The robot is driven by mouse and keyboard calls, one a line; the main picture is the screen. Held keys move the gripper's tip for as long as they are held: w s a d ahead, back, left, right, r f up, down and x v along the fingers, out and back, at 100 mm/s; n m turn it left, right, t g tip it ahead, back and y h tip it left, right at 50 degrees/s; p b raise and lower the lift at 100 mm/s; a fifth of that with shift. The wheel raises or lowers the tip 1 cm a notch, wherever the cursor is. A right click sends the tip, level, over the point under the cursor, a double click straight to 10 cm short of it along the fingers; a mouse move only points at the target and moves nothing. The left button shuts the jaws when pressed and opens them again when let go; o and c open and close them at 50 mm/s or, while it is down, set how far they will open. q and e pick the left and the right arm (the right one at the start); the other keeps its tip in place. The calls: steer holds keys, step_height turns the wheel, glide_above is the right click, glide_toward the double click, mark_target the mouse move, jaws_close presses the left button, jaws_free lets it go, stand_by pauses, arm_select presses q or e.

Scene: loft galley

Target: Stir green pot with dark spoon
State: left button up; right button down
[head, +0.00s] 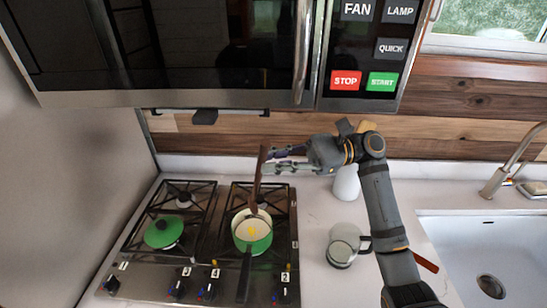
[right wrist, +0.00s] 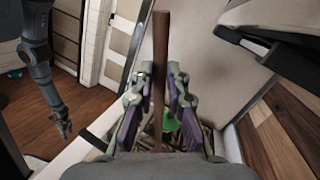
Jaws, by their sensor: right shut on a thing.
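The green pot (head: 258,247), pale inside with a small yellow spot, stands on the stove's right side. Its long dark handle points to the front. The dark spoon (head: 258,178) is near upright, its lower end at the pot's mouth; how deep it reaches I cannot tell. My right gripper (head: 270,161) is shut on the spoon's upper shaft, above and behind the pot. In the right wrist view the spoon (right wrist: 160,40) runs between the fingers. My left gripper (right wrist: 64,129) hangs far off at the left of that view, too small to read.
A green lid (head: 163,232) sits on the stove's left side. The microwave (head: 180,97) overhangs the back. A clear jug (head: 342,252) and a white container (head: 347,182) stand right of the stove. The sink (head: 455,245) lies farther right.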

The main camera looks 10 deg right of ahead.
step_height(320, 180, down, 13)
steer(key=w+b, duration=0.1)
steer(key=b, duration=0.8)
stand_by(0.4)
